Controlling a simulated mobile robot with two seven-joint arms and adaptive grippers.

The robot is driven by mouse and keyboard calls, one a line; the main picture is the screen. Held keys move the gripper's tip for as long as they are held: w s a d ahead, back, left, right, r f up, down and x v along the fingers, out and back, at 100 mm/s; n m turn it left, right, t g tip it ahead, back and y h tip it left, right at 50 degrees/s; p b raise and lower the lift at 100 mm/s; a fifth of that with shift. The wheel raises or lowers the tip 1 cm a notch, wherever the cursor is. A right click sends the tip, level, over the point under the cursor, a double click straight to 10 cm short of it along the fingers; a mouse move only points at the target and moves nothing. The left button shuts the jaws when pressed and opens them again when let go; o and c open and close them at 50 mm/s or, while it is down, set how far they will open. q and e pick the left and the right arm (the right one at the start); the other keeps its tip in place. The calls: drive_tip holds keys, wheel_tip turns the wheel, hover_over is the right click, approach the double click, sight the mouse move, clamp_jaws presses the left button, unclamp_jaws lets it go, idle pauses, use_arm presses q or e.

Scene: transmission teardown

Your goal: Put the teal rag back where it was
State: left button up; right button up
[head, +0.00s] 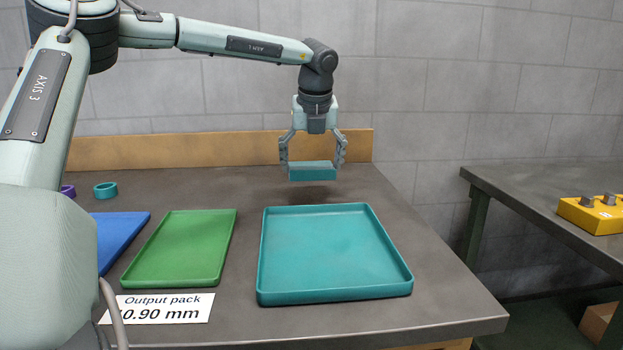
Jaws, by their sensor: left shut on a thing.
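The teal rag (312,172) is a folded, block-shaped teal piece in the head view. My left gripper (313,163) points down and is shut on it, with one finger at each end. It holds the rag above the table, behind the far edge of the teal tray (335,290). A dark shadow lies on the table below the rag. The teal tray is empty. My right gripper is not in view.
A green tray (180,247) and a blue tray (118,232) lie to the left. A teal ring (105,190) and a purple ring (68,190) stand behind them. A label card (160,307) lies in front. A yellow box (592,214) sits on another table.

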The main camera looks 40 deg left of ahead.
sight(312, 179)
use_arm(q)
wheel_tip(312, 179, down, 3)
drive_tip(key=shift+s+f, duration=0.1)
drive_tip(key=shift+f, duration=0.3)
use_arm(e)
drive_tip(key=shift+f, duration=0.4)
use_arm(q)
drive_tip(key=shift+f, duration=0.1)
drive_tip(key=o, duration=1)
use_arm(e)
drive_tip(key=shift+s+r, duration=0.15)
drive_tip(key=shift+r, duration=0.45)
